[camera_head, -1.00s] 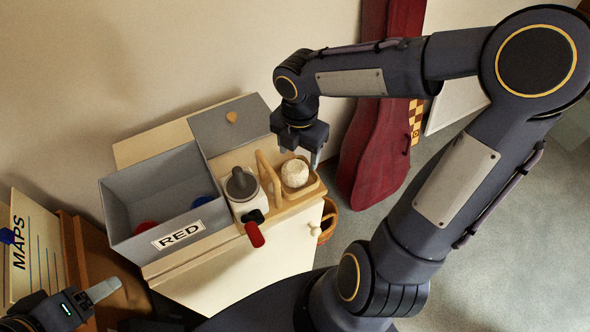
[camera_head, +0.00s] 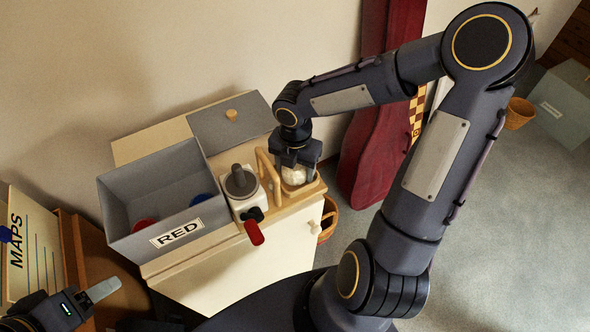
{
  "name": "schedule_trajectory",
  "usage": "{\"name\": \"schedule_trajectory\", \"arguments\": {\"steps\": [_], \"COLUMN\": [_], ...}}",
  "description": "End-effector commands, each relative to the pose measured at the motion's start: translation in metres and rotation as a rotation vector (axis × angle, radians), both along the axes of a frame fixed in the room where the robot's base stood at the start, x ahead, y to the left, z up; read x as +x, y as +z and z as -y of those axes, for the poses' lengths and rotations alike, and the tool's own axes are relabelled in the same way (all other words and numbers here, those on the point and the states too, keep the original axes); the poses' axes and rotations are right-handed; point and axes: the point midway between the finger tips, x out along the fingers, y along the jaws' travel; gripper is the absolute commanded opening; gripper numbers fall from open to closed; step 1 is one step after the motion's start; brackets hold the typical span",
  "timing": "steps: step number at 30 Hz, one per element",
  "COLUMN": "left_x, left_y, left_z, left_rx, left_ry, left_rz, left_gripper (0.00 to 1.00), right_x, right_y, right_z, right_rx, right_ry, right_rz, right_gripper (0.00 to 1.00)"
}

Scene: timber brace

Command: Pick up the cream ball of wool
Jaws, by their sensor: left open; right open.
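The cream ball of wool (camera_head: 294,176) sits in a small wooden tray with an upright handle (camera_head: 268,176), on top of the cream cabinet. My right gripper (camera_head: 297,176) points down over the ball, its open fingers on either side of it. The gripper hides the upper part of the ball, and I cannot tell whether the fingers touch it. My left gripper (camera_head: 88,299) is open and empty at the lower left, well away from the ball.
Left of the ball stand a white grinder-like device (camera_head: 242,190) with a red-handled part (camera_head: 254,232) and a grey box (camera_head: 130,206) labelled RED, holding red and blue things. A grey lid (camera_head: 228,120) lies behind. A dark red case (camera_head: 372,150) leans at the wall.

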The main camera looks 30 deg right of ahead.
Motion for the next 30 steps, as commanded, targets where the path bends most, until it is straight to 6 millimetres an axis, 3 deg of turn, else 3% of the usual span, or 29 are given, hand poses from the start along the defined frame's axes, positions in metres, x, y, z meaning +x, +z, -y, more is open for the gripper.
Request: {"name": "schedule_trajectory", "arguments": {"steps": [2,8,17,30], "left_x": [0.000,0.000,0.000,0.000], "left_y": [0.000,0.000,0.002,0.015], "left_z": [0.000,0.000,0.000,0.000], "left_rx": [0.000,0.000,0.000,0.000], "left_ry": [0.000,0.000,0.000,0.000], "left_rz": [0.000,0.000,0.000,0.000], "left_gripper": [0.62,0.62,0.62,0.62], "right_x": [0.000,0.000,0.001,0.001], "right_y": [0.000,0.000,0.008,0.087], "right_z": [0.000,0.000,0.000,0.000], "right_rx": [0.000,0.000,0.000,-0.001], "right_ry": [0.000,-0.001,-0.002,-0.002], "right_rz": [0.000,0.000,0.003,0.003], "right_gripper": [0.60,0.34,0.34,0.34]}}
